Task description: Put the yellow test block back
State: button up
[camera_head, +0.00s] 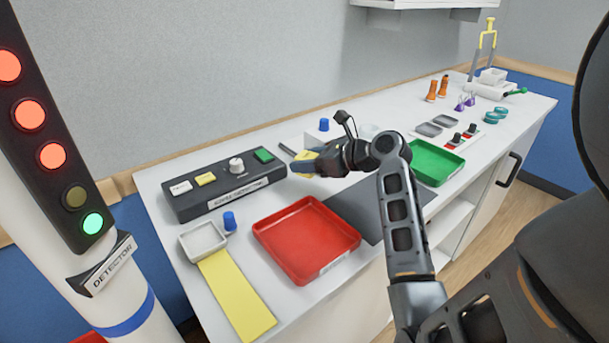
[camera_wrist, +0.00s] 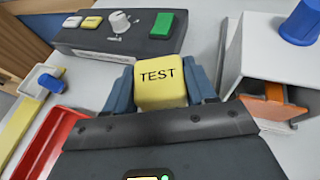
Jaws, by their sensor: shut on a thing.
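The yellow test block (camera_wrist: 160,84), marked TEST, is between the fingers of my gripper (camera_wrist: 162,92) in the wrist view, gripped on both sides. In the head view my gripper (camera_head: 318,162) is over the bench, right of the dark control box, and the yellow block (camera_head: 305,155) shows only partly at its fingers. I cannot tell whether the block touches anything beneath it. A white tray (camera_head: 203,240) with a yellow strip (camera_head: 237,295) in front of it stands at the bench's near left.
The dark control box (camera_head: 222,185) has a knob and coloured buttons. A red tray (camera_head: 305,238) lies below my gripper and a green tray (camera_head: 436,162) lies right of my arm. A small blue-knobbed item (camera_head: 229,221) stands by the white tray. The detector post (camera_head: 60,150) is at left.

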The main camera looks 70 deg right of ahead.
aim_at(306, 175)
jog(key=shift+w+a+f, duration=0.2)
jog(key=shift+w+f, duration=0.15)
jog(key=shift+f, duration=1.9)
jog(key=shift+f, duration=0.1)
jog(key=o, duration=1.1)
jog(key=shift+s+r, duration=0.2)
jog(key=shift+s, duration=0.1)
jog(key=v, duration=1.1)
jog(key=shift+s+r, duration=0.15)
jog(key=shift+s, duration=0.05)
